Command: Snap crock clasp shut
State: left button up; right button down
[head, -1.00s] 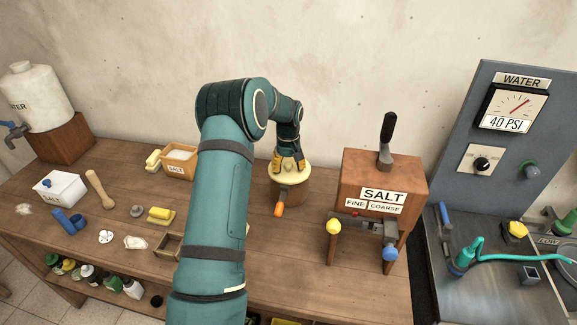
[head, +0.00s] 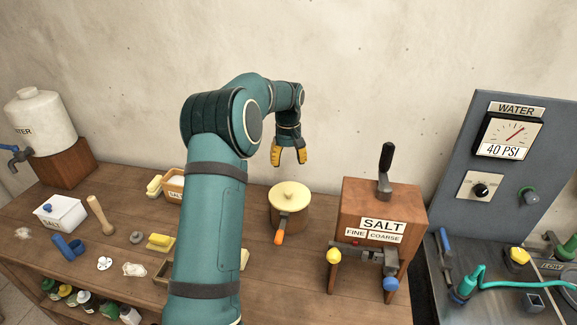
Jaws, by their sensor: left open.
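The crock (head: 291,218) is a round brown pot on the wooden table, right of my left arm. A cream lid (head: 289,196) with a small knob sits on it. The clasp (head: 280,232) is on the crock's front, a metal lever with an orange tip hanging down and outward; I cannot tell if it is latched. My left gripper (head: 289,160), with yellow fingers, is open and empty above and behind the lid, apart from it. My right gripper is not in view.
A wooden salt box (head: 384,208) with a black lever stands right of the crock. A white salt container (head: 60,214), a pestle (head: 100,215) and small items lie at left. My left arm hides part of the table. A water panel (head: 511,165) stands at right.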

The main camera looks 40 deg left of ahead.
aim_at(280, 233)
jog(key=k, duration=1)
